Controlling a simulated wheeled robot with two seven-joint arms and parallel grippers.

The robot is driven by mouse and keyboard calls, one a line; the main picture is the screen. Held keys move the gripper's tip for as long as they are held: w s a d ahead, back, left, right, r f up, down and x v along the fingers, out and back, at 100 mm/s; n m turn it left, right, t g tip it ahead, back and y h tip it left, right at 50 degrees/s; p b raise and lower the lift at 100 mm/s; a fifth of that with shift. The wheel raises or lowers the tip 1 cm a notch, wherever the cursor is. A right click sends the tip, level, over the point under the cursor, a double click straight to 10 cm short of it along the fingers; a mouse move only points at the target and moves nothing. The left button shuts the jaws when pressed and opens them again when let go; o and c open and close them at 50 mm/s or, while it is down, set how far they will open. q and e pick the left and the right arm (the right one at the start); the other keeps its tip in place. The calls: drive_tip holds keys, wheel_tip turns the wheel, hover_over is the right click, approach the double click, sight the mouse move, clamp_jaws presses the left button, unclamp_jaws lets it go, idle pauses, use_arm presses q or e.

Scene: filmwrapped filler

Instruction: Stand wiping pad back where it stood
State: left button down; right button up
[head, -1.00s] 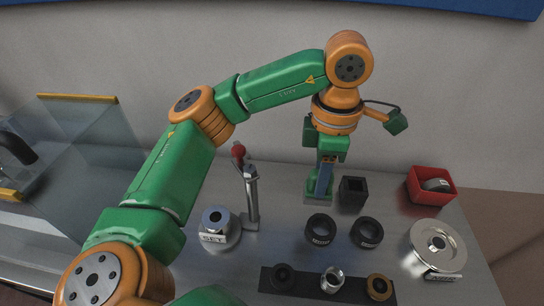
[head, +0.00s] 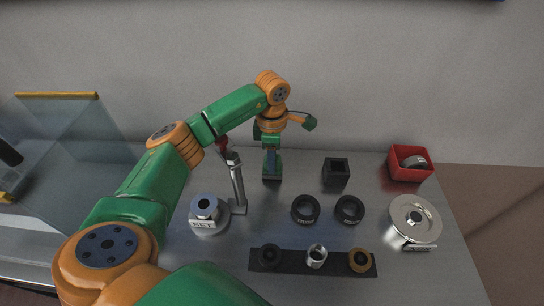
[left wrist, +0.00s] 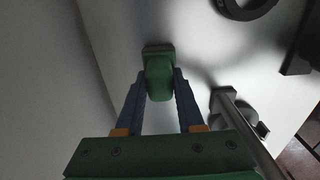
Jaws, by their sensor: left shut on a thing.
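My left gripper (head: 271,152) points down near the back edge of the metal table, left of the black square holder (head: 336,171). It is shut on the wiping pad (head: 272,170), a small green block with a dark end. In the left wrist view the pad (left wrist: 159,78) sits between the blue fingers (left wrist: 159,100), dark end away from the gripper. I cannot tell whether the pad touches the table. The black holder is open at the top and looks empty. My right gripper is not in view.
A metal post with a red knob (head: 237,182) stands left of the gripper, by a labelled round base (head: 205,212). Two black rings (head: 305,209), a dark strip with fittings (head: 290,262), a silver wheel (head: 414,218) and a red bin (head: 395,170) lie to the right and front.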

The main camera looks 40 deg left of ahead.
use_arm(q)
drive_tip(key=shift+f, duration=0.2)
drive_tip(key=c, duration=0.7)
unclamp_jaws()
drive_tip(key=shift+r, duration=0.1)
drive_tip(key=shift+o, duration=0.9)
drive_tip(key=shift+r, duration=0.1)
drive_tip(key=shift+r, duration=0.25)
wheel_tip(320, 180, up, 6)
drive_tip(key=shift+w+f+b, duration=0.1)
drive_tip(key=shift+b, duration=0.7)
wheel_tip(320, 180, up, 6)
drive_tip(key=shift+f+p, duration=0.1)
drive_tip(key=shift+p, duration=0.6)
